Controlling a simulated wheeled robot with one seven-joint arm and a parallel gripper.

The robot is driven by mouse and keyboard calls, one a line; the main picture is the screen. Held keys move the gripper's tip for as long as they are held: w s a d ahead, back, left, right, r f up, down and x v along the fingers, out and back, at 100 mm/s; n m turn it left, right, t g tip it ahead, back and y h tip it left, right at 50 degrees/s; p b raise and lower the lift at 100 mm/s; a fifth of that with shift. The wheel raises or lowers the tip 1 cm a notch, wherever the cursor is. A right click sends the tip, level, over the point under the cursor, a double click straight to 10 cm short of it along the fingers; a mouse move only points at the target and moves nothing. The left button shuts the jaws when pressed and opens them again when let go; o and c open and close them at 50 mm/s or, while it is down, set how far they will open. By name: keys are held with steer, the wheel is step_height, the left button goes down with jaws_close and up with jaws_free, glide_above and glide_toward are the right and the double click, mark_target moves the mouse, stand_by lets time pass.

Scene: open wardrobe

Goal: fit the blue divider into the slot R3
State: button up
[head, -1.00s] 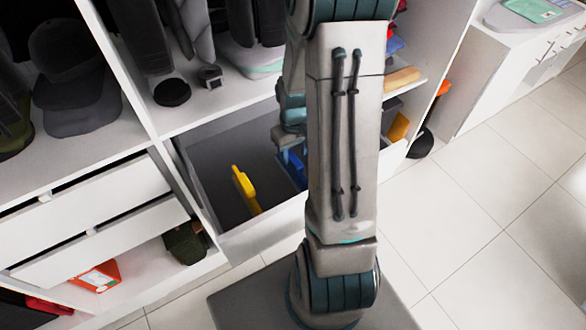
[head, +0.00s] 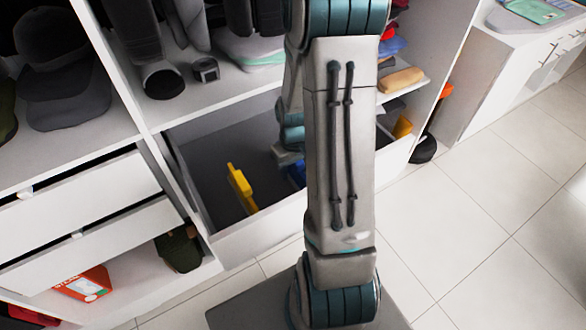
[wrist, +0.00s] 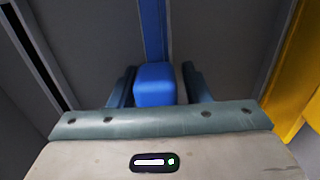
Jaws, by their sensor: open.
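The blue divider (wrist: 154,84) shows in the wrist view, its block-like top between my two fingers and its thin blue panel running away from me. My gripper (wrist: 158,86) is open, with one finger on each side of the block and a narrow gap on both sides. In the head view a small part of the blue divider (head: 297,174) shows inside the open drawer (head: 275,236), mostly behind my arm. My fingertips are hidden there. I cannot make out the slot R3 or its label, nor whether the divider is seated in a slot.
A yellow divider (head: 241,187) stands in the drawer left of the blue one; it also shows at the right of the wrist view (wrist: 297,75). Shelves with caps and clothes lie behind. Two partly open drawers (head: 75,215) are at left. The tiled floor at right is clear.

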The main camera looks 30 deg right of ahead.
jaws_close()
steer(key=c, duration=0.8)
jaws_free()
jaws_close()
steer(key=shift+r+p, duration=0.9)
steer(key=shift+r, duration=0.45)
steer(key=shift+r+p, duration=1.3)
steer(key=shift+r, duration=0.6)
